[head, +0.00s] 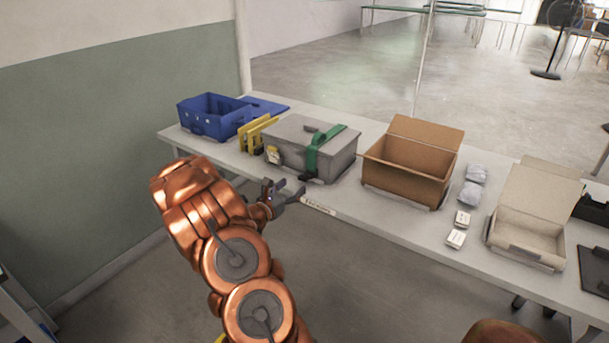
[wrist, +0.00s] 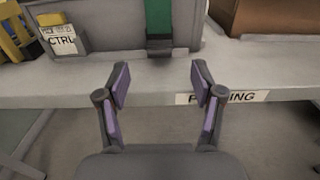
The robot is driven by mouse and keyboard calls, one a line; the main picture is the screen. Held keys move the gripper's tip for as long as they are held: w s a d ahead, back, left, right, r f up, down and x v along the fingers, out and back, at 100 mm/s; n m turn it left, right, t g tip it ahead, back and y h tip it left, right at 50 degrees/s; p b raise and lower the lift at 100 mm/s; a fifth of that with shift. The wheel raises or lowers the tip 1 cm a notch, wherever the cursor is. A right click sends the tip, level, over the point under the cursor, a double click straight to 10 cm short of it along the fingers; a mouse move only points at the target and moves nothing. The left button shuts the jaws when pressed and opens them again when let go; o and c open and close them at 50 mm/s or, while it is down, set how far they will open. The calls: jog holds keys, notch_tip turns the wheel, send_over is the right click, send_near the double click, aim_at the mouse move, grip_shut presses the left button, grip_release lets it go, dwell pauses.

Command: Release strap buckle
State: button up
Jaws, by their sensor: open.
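A grey lidded case (head: 306,147) stands on the table with a green strap (head: 318,150) over its lid and down its front. A dark buckle (wrist: 160,46) sits at the lower end of the strap (wrist: 158,16) in the wrist view. My gripper (head: 287,192) is in front of the case, near the table's front edge. In the wrist view my gripper (wrist: 160,84) is open and empty, its purple-padded fingers apart. The buckle lies beyond the fingertips, roughly centred between them, and does not appear to be touched.
A blue crate (head: 212,116) and yellow pieces (head: 257,133) stand left of the case. An open cardboard box (head: 408,170) stands to its right, with grey packets (head: 472,183) and a pale open box (head: 527,222) further right. The table's front edge (wrist: 120,101) runs below the case.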

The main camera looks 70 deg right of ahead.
aim_at(304, 178)
jog(key=shift+p+x, duration=0.55)
jog(key=shift+x, duration=3.3)
jog(key=shift+f, duration=0.1)
jog(key=c, duration=1.1)
jog(key=f+h+b, duration=0.1)
jog(key=b, duration=0.1)
jog(key=shift+b, duration=0.3)
jog(key=shift+h+b, duration=0.8)
jog(key=shift+b, duration=0.1)
jog(key=shift+g, duration=0.3)
jog(key=shift+w+a+r, duration=0.1)
